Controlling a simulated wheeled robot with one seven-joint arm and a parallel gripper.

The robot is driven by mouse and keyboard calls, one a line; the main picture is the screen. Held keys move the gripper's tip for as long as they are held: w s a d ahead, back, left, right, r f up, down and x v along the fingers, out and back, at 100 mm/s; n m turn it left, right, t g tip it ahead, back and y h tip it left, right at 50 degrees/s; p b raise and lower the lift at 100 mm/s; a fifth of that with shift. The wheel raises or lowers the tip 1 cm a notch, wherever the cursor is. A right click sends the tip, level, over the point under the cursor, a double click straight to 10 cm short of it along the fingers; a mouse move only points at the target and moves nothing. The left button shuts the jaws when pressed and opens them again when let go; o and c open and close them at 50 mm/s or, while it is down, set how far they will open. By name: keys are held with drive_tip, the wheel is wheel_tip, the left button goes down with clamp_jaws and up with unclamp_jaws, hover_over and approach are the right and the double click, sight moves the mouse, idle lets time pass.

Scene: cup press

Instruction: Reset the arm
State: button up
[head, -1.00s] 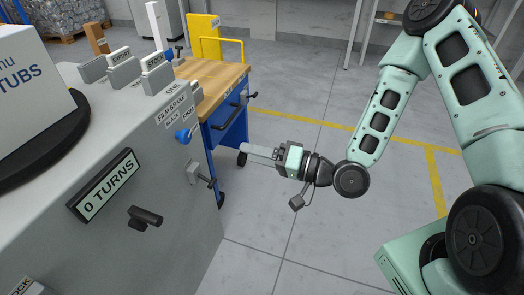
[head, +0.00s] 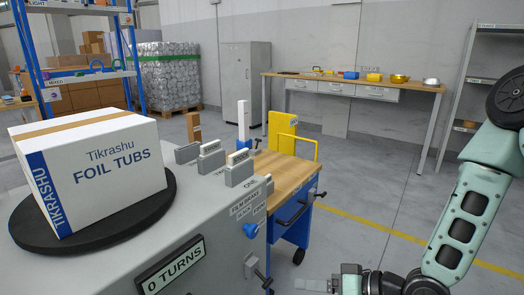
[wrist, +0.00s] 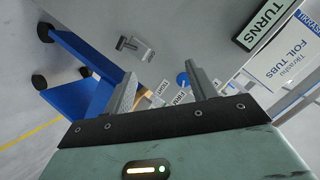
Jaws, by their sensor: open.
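My gripper (head: 318,284) is at the lower right of the head view, mostly cut off by the bottom edge, with my green arm rising at the right. In the wrist view its two fingers (wrist: 160,92) stand apart with nothing between them. Past the fingers is the grey machine's side, with small labels and a blue knob (wrist: 183,80). The knob also shows in the head view (head: 251,230). The gripper is right of the machine (head: 110,255) and appears clear of it.
A white "Foil Tubs" box (head: 110,175) sits on a black turntable (head: 95,238) on the machine. A blue cart with a wooden top (head: 285,172) stands beside it. A long table (head: 350,86) is at the back wall. Open floor (head: 390,210) lies between.

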drive_tip(key=s+d+r+n+g+h+p, duration=0.15)
drive_tip(key=s+r+n+g+h, duration=0.4)
drive_tip(key=s+r+h, duration=0.85)
drive_tip(key=s+r+y+p, duration=0.1)
drive_tip(key=s+r+p, duration=0.1)
drive_tip(key=r+p, duration=0.8)
drive_tip(key=s+r+y+p, duration=0.1)
drive_tip(key=s+r+p, duration=0.1)
drive_tip(key=r+p, duration=0.8)
drive_tip(key=shift+d+r+m+g+y+p, duration=0.25)
drive_tip(key=shift+r+m+g+y+p, duration=0.15)
drive_tip(key=shift+r, duration=0.35)
